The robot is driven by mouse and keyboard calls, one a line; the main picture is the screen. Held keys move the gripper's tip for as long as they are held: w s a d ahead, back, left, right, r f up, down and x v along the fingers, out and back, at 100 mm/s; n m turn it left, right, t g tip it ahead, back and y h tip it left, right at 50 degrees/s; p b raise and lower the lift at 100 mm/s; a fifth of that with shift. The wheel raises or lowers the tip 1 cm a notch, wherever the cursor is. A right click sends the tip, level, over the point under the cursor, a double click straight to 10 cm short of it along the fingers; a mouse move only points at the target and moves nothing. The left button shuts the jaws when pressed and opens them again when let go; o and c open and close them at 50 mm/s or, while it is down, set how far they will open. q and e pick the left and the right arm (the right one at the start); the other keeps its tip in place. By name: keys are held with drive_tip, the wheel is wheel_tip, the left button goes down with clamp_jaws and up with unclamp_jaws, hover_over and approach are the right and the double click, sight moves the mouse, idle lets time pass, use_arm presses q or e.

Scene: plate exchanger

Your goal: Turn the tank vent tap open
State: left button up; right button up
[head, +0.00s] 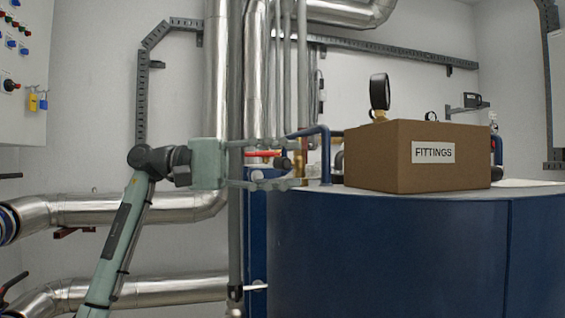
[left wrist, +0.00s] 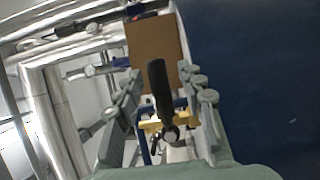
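My left gripper (head: 280,164) reaches in from the left at the tank's left edge, fingers pointing right. In the left wrist view its fingers (left wrist: 166,88) are spread apart. A dark lever (left wrist: 157,88) on a brass valve body (left wrist: 154,123) stands between them, with visible gaps on both sides. I take this as the vent tap. In the head view brass (head: 301,168) shows at the fingertips, and a red handle (head: 262,153) shows between the fingers; whether it belongs to the same tap I cannot tell. My right gripper is not in view.
A cardboard box marked FITTINGS (head: 420,157) stands on the blue tank (head: 400,245), right of the gripper. A black gauge (head: 379,91) rises behind it. A blue bent pipe (head: 325,155) is close to the fingertips. Vertical pipes (head: 255,70) stand close around the gripper.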

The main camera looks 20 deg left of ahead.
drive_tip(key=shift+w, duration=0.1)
use_arm(q)
clamp_jaws()
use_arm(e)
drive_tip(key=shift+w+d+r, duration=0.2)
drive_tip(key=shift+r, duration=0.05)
